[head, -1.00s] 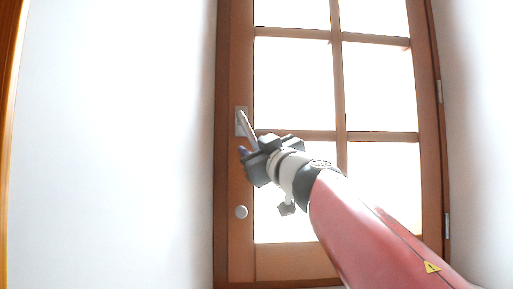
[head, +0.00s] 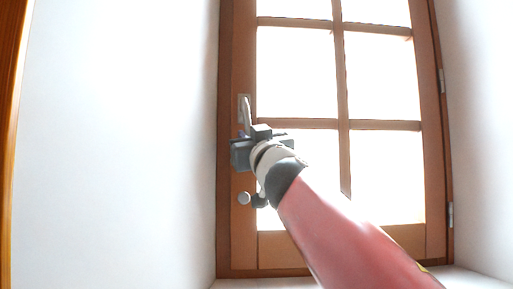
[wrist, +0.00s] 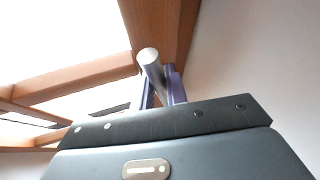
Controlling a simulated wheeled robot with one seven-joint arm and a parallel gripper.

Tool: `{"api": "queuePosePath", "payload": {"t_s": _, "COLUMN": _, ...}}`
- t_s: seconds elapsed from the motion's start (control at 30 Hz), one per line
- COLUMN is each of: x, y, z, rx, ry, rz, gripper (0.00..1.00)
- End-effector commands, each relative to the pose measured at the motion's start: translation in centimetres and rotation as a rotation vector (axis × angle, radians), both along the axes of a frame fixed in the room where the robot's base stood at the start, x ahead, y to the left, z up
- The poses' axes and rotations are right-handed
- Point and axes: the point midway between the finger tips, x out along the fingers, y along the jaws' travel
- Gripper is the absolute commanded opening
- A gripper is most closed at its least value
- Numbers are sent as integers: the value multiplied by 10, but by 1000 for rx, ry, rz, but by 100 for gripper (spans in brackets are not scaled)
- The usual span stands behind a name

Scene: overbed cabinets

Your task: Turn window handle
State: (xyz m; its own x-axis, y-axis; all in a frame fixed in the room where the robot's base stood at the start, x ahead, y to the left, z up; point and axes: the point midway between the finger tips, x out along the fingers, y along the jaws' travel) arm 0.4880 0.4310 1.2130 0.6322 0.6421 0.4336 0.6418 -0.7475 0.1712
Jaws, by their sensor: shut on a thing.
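The window handle (head: 247,110) is a grey metal lever on the left stile of the wooden window. It points down, nearly vertical with a slight tilt, from its plate. My gripper (head: 243,135) is at the lever's lower part, and its dark body hides the lever's end in the head view. In the wrist view, the lever's round silver bar (wrist: 150,62) runs between the two purple fingers of my gripper (wrist: 162,88). The gripper is shut on the lever.
The wooden window (head: 238,235) with several bright panes looks closed in its frame. A round knob (head: 244,198) sits on the stile below the handle. White walls (head: 120,140) flank the window, and a pale sill shows at the bottom.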

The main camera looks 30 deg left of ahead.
Motion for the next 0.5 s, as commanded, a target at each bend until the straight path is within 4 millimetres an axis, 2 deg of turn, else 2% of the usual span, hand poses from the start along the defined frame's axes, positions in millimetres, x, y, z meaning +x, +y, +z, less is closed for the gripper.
{"api": "queuePosePath", "payload": {"t_s": 0.03, "x": -3, "y": 3, "z": -7, "rx": 41, "ry": 17, "rz": 4, "gripper": 0}}
{"api": "queuePosePath", "payload": {"t_s": 0.2, "x": -7, "y": 9, "z": -3, "rx": 126, "ry": 66, "rz": 4, "gripper": 0}}
{"api": "queuePosePath", "payload": {"t_s": 0.5, "x": -8, "y": 10, "z": 0, "rx": 155, "ry": 88, "rz": 6, "gripper": 0}}
